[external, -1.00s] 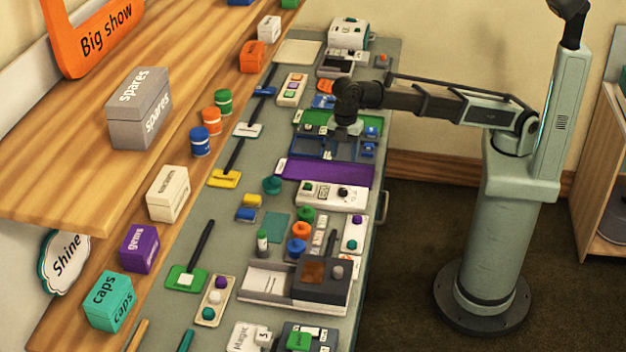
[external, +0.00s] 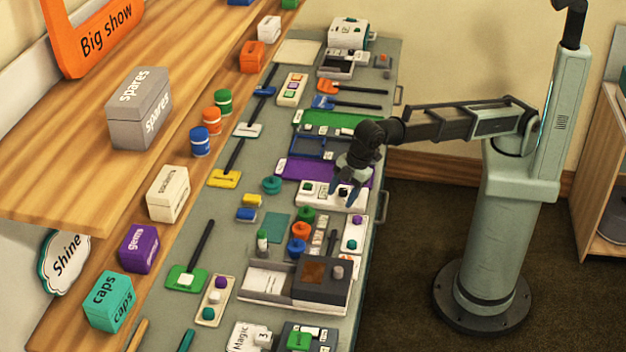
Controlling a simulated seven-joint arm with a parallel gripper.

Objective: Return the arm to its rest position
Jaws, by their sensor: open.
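My gripper (external: 345,198) is open, with its two dark fingers spread and pointing down. It hangs over the right part of the white box with a small display (external: 318,191), near the purple mat (external: 290,170). I see nothing between the fingers. My arm reaches left from its pillar beside the bench, and its wrist hides part of the purple mat and the blue tray (external: 305,147). I cannot tell how far the fingertips are above the white box.
The grey-green bench (external: 225,245) is crowded with small devices and coloured parts. A dark-grey box (external: 325,290) stands nearer the camera. A wooden shelf (external: 60,160) with a grey spares box (external: 140,108) runs along the left. The floor between bench and pillar is clear.

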